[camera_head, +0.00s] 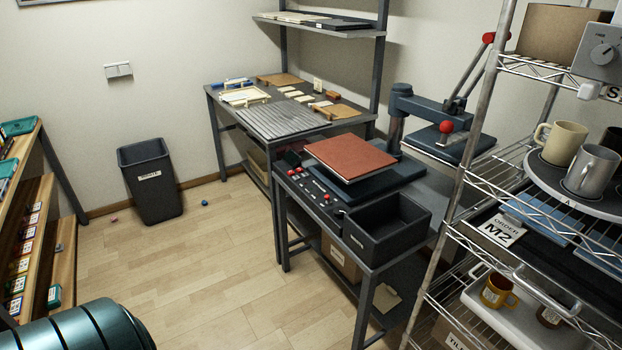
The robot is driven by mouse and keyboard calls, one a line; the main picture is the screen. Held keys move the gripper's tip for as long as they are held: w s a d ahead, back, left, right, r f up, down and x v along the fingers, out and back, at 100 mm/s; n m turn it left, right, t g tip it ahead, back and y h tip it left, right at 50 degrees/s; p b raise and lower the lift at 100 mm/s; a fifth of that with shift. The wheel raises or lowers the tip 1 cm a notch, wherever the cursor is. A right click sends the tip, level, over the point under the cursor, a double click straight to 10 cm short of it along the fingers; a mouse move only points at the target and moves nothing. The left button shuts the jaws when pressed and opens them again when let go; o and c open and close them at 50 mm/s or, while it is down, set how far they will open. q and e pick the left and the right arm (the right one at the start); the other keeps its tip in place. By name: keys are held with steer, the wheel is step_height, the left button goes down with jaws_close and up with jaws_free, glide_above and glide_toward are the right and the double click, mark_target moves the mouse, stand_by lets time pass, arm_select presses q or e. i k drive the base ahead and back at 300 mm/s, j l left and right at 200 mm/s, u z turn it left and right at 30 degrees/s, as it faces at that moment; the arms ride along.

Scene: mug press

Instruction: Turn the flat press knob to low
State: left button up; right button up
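The flat press stands on a dark metal bench, with a reddish-brown pad (350,157) on its lower bed. Its upper plate (449,146) is swung out to the right, below a red ball handle (446,127). A dark control panel (312,190) runs along the bench's front left edge and carries small pale and red controls. They are too small to tell which is the flat press knob or where it points. Neither of my grippers is in view.
A black open bin (387,228) sits right of the panel. A wire rack (470,180) with mugs stands at the right, and a grey box with a round dial (602,53) is at its top. A waste bin (150,180) stands at the back left. The middle floor is mostly clear.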

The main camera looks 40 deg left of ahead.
mark_target(338, 213)
steer(key=u, duration=1.2)
